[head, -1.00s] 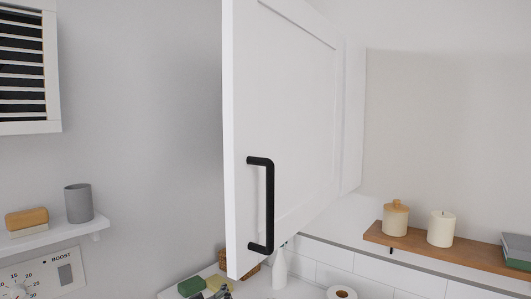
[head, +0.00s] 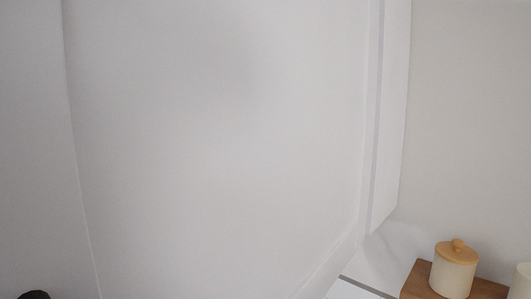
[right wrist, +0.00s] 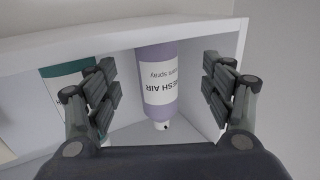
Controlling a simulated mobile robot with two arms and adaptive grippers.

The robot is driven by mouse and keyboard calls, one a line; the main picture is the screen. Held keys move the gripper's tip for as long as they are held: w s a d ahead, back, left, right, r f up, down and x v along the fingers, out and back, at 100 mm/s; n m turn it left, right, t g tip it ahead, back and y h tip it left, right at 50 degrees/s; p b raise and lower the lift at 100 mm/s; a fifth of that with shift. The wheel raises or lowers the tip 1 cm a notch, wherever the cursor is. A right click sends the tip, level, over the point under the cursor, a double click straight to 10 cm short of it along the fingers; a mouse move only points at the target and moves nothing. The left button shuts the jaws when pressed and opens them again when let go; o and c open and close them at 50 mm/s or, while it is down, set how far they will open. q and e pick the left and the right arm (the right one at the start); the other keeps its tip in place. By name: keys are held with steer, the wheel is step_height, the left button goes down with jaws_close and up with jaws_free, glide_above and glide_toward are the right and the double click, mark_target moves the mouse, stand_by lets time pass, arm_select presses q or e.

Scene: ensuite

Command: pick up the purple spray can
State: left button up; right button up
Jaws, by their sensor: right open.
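The purple spray can (right wrist: 158,82) stands in a white cabinet in the right wrist view, which shows it upside down. It has a white label reading "FRESH AIR". My right gripper (right wrist: 160,76) is open, with one finger on each side of the can and a visible gap to each finger. The can looks to be between or just beyond the fingertips; I cannot tell its exact depth. In the head view, the white cabinet door (head: 220,150) hides the cabinet's inside, the can and my right gripper. My left gripper is in neither view.
A teal and white item (right wrist: 63,85) stands beside the can, partly behind the left finger in the right wrist view. The cabinet's side wall (right wrist: 230,60) is close to the other finger.

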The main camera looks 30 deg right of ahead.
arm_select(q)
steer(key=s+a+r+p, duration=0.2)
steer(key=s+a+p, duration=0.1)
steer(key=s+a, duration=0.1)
arm_select(e)
steer(key=w+d+r, duration=0.2)
steer(key=shift+w+d, duration=0.35)
steer(key=shift+d, duration=0.05)
steer(key=p+x, duration=0.2)
steer(key=x, duration=0.1)
steer(key=shift+d+p, duration=0.2)
steer(key=shift+p, duration=0.1)
steer(key=shift+p+x, duration=0.55)
steer(key=shift+x, duration=0.3)
steer(key=shift+w+d+f, duration=0.2)
steer(key=shift+w+d, duration=0.05)
steer(key=shift+d, duration=0.15)
steer(key=shift+a, duration=0.1)
steer(key=shift+s, duration=0.1)
steer(key=c, duration=1.2)
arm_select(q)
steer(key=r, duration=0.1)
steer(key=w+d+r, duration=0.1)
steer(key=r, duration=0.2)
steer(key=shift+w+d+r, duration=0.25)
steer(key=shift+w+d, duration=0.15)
arm_select(e)
steer(key=shift+c, duration=0.5)
